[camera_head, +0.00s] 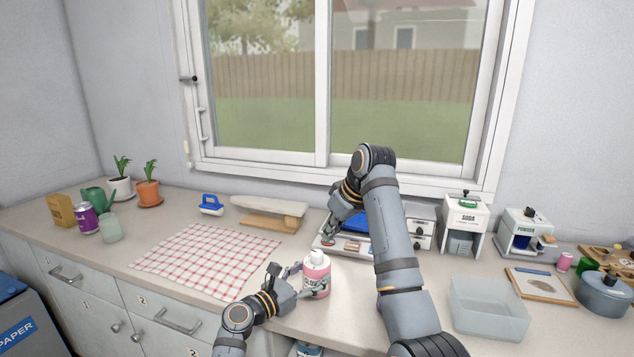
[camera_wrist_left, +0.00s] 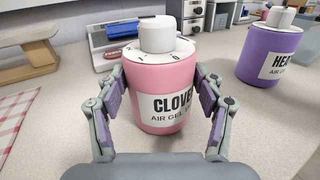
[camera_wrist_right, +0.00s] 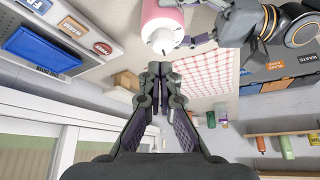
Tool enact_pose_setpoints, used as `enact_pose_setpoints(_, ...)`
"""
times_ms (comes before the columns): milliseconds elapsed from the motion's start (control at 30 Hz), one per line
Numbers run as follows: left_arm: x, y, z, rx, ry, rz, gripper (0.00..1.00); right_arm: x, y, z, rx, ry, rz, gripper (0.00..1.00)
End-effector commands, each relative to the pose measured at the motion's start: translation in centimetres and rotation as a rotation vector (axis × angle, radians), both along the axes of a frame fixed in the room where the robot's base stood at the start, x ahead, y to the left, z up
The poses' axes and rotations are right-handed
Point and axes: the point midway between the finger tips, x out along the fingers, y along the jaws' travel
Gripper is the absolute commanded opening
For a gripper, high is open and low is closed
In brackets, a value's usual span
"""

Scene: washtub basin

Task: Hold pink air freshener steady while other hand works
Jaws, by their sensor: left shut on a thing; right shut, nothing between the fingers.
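The pink air freshener (camera_head: 316,272), with a white top and a label reading "CLOVE", stands upright on the counter. It also shows in the left wrist view (camera_wrist_left: 165,82) and at the top of the right wrist view (camera_wrist_right: 164,17). My left gripper (camera_head: 308,284) is shut on its body, with one finger on each side. My right gripper (camera_head: 328,235) is shut and empty, apart from the air freshener, near the tray device at the back. Its closed fingers show in the right wrist view (camera_wrist_right: 160,72).
A purple air freshener (camera_wrist_left: 275,52) stands right of the pink one; my right arm mostly hides it in the head view. A checked cloth (camera_head: 208,257) lies left. A clear bin (camera_head: 490,308) stands right. The tray device (camera_head: 415,232) with dials stands under the window.

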Motion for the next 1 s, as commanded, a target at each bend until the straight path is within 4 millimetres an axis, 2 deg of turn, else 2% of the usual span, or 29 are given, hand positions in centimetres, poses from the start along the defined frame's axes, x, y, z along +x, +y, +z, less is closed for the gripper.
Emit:
enact_pose_setpoints(300, 0.0, 0.0, -0.1, 0.001, 0.001, 0.000, 0.27, 0.0, 0.0, -4.4, 0.001, 0.002, 0.000, 0.00)
enact_pose_setpoints(500, 0.0, 0.0, -0.1, 0.001, 0.001, 0.000, 0.27, 0.0, 0.1, -6.2, 0.000, 0.000, 0.001, 0.00)
enact_pose_setpoints(1000, 0.0, 0.0, -0.1, 0.001, 0.001, -0.001, 0.27, 0.0, 0.1, -6.6, 0.000, 0.000, 0.001, 0.00)
